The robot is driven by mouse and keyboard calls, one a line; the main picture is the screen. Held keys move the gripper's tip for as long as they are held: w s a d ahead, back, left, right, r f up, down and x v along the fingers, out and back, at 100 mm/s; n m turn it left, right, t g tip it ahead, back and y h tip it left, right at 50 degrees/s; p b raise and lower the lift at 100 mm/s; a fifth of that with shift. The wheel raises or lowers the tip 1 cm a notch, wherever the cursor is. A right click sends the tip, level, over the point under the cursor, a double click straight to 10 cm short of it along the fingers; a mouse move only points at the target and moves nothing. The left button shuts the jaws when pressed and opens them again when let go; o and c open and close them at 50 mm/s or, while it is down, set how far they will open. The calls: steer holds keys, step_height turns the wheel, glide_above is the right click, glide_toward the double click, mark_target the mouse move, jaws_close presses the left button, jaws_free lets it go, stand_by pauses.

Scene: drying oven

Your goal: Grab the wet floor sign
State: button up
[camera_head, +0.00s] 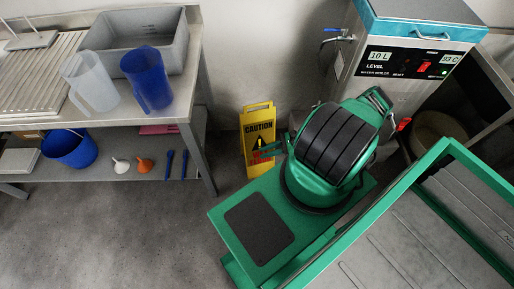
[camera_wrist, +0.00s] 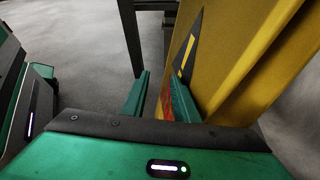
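The yellow wet floor sign (camera_head: 256,124) stands upright on the floor against the wall, with "CAUTION" across its top. My gripper (camera_head: 268,151) is at its right side in the head view and covers part of its lower face. In the wrist view the sign's yellow panel (camera_wrist: 228,58) fills the right side. My gripper (camera_wrist: 160,98) shows two green fingers spread apart, with the sign's left edge in the gap between them. The right finger overlaps the panel's face. I cannot tell whether either finger touches the sign.
A metal table (camera_head: 187,108) stands left, holding a grey bin (camera_head: 140,40) and jugs; its leg is close to the sign. A blue bucket (camera_head: 70,148) and funnels are on its lower shelf. A water boiler (camera_head: 412,62) stands right. Open floor lies front left.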

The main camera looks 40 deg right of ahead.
steer(key=x, duration=0.2)
steer(key=shift+w+a+f, duration=0.1)
steer(key=shift+w+a, duration=0.1)
steer(key=shift+a, duration=0.15)
jaws_close()
stand_by(1.0)
jaws_free()
